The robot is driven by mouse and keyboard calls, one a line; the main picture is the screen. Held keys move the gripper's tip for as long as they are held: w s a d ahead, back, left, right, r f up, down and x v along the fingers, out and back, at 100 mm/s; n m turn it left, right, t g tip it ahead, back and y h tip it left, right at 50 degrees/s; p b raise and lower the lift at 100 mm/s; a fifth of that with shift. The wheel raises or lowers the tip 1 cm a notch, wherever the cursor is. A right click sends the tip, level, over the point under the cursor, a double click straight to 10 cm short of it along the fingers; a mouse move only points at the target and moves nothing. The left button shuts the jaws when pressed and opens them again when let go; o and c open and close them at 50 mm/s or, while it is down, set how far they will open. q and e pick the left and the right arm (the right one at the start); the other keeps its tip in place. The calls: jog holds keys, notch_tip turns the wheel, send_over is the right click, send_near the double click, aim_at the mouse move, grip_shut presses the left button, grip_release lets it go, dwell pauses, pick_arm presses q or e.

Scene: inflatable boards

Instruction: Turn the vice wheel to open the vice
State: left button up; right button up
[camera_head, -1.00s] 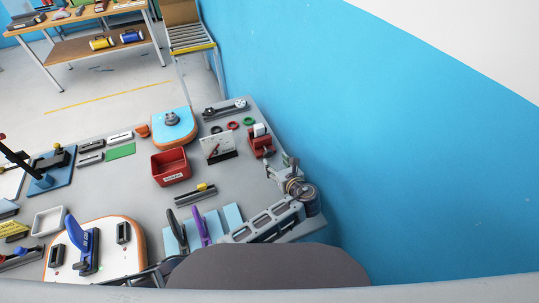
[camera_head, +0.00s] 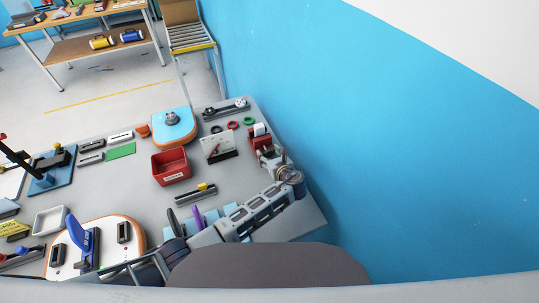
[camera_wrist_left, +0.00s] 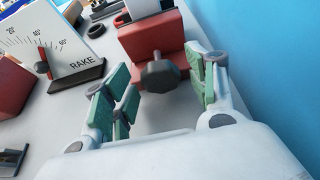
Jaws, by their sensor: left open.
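The red vice (camera_head: 260,136) stands near the right edge of the workbench, with a white block at its top. In the left wrist view, the vice body (camera_wrist_left: 152,36) is in front of me, and its dark grey wheel (camera_wrist_left: 160,76) faces me. My left gripper (camera_head: 268,156) is beside the vice in the head view. It is open, and its green-padded fingers (camera_wrist_left: 165,92) are on either side of the wheel, with visible gaps to it. My right gripper is not in view.
A white gauge board marked RAKE (camera_wrist_left: 48,45) stands left of the vice, with a red bin (camera_head: 170,166) beyond it. A blue wall (camera_head: 370,150) rises close on the right.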

pick_arm(q)
jog(key=c, duration=1)
jog(key=shift+n, duration=0.3)
jog(key=shift+p, duration=0.3)
jog(key=shift+a+n+t+h, duration=0.1)
jog(key=shift+n+t+h, duration=0.2)
jog(key=shift+n+h, duration=0.35)
jog(key=shift+s+a+f+n+t+h, duration=0.1)
jog(key=shift+n+t+h, duration=0.2)
jog(key=shift+n, duration=0.45)
jog(key=shift+n+t+h+b, duration=0.3)
jog(key=shift+n+h+b, duration=0.15)
jog(key=shift+n+b, duration=0.3)
